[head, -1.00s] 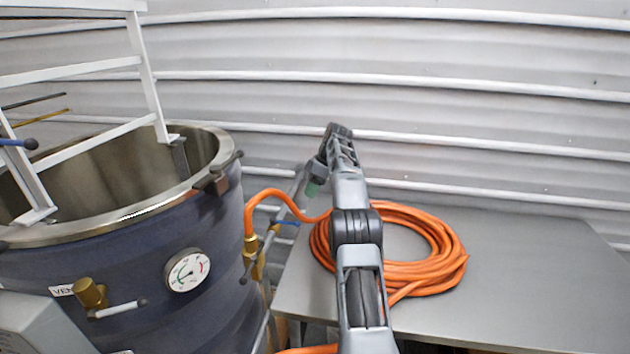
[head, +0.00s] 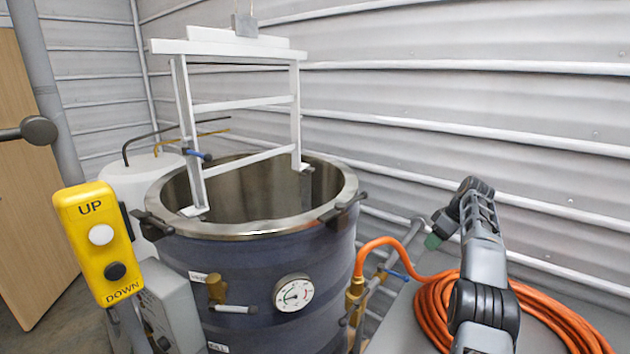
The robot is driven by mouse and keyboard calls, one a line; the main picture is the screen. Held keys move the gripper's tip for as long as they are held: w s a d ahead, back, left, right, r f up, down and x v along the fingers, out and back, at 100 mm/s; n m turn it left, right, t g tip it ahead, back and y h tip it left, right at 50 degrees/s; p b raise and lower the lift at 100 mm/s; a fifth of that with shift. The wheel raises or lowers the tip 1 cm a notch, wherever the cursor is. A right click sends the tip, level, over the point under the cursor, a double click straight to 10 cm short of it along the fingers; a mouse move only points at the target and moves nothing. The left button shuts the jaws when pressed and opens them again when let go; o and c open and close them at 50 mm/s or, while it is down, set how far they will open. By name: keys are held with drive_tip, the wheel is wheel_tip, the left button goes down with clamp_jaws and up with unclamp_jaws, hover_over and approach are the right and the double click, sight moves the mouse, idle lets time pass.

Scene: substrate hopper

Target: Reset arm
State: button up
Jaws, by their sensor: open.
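My arm stands at the right of the head view, raised and bent over at its top. My gripper (head: 434,240) is at its far end, small in the picture and pointing down and to the left, with green showing at its tip. Its jaws are open and I see nothing held between them. It appears above and to the left of the orange hose coil, right of the dark blue vat (head: 255,270). The fingers are too small to make out singly.
A white ladder-like frame (head: 240,105) stands in the vat's open top. A yellow UP/DOWN control box (head: 98,240) is at the left. An orange hose (head: 560,325) lies coiled on the grey table (head: 405,315) at the right. A corrugated wall (head: 480,95) closes the back.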

wheel_tip(320, 180, down, 7)
drive_tip(key=s+m+h, duration=0.1)
drive_tip(key=s+m, duration=0.1)
drive_tip(key=m, duration=0.5)
drive_tip(key=s+a+r+t+h, duration=0.1)
drive_tip(key=s+a+r, duration=0.2)
drive_tip(key=s+a, duration=0.8)
drive_tip(key=s+a+r+m+t+h, duration=0.1)
drive_tip(key=s+a+r+t+h, duration=0.1)
drive_tip(key=s+a, duration=1)
drive_tip(key=s+r, duration=0.1)
drive_tip(key=s, duration=0.5)
drive_tip(key=shift+s+a, duration=0.25)
drive_tip(key=shift+s, duration=0.05)
drive_tip(key=shift+r, duration=0.1)
drive_tip(key=shift+c, duration=0.5)
